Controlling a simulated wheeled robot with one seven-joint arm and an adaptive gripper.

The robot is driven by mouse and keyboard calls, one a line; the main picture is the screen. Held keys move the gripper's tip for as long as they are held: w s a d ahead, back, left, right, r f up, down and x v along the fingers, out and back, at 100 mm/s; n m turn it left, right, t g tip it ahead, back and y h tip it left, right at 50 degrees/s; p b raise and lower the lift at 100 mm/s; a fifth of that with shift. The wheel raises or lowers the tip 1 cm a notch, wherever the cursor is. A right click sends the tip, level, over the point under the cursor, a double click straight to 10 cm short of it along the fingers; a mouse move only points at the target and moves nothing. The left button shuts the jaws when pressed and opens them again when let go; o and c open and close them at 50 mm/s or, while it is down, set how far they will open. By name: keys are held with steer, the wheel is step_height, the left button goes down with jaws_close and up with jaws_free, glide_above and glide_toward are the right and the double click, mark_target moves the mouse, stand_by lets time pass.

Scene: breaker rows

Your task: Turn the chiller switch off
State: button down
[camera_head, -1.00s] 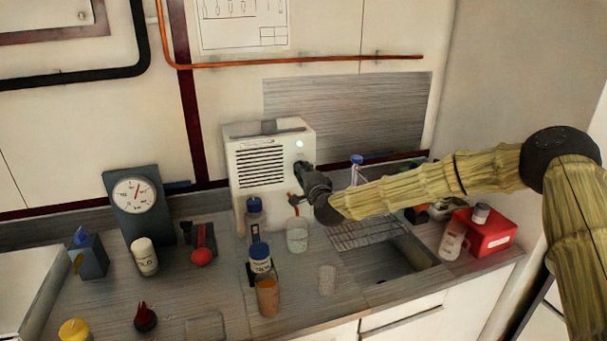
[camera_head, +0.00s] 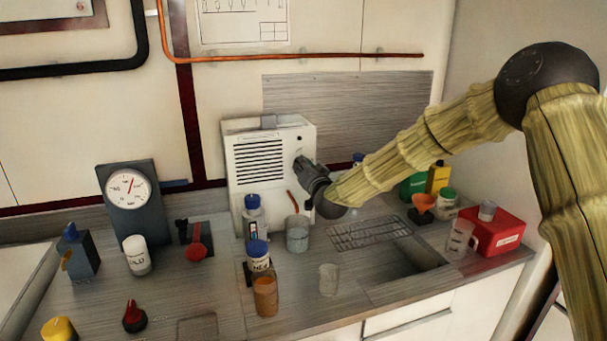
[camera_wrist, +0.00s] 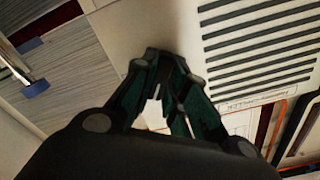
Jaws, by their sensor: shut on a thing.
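The chiller is a white box (camera_head: 270,205) with a dark slotted grille, standing on the counter against the wall. A small round lamp (camera_head: 299,139) at the upper right of its front looks dark. My gripper (camera_head: 300,165) is at the right part of the front panel, just below the lamp. In the wrist view the fingertips (camera_wrist: 165,58) meet close against the white panel beside the grille (camera_wrist: 260,45). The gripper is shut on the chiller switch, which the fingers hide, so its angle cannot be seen.
A blue-capped bottle (camera_head: 254,215) and a grey cup (camera_head: 297,233) stand just before the chiller. A wire rack (camera_head: 368,232), a sink (camera_head: 400,268) and a red box (camera_head: 492,232) are to the right. A gauge (camera_head: 128,190) stands at the left.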

steer(key=shift+f+n+b, duration=0.1)
steer(key=shift+n+b, duration=1.6)
steer(key=shift+n, duration=1.7)
steer(key=c, duration=1.4)
jaws_free()
steer(key=shift+c, duration=0.2)
steer(key=v, duration=1.2)
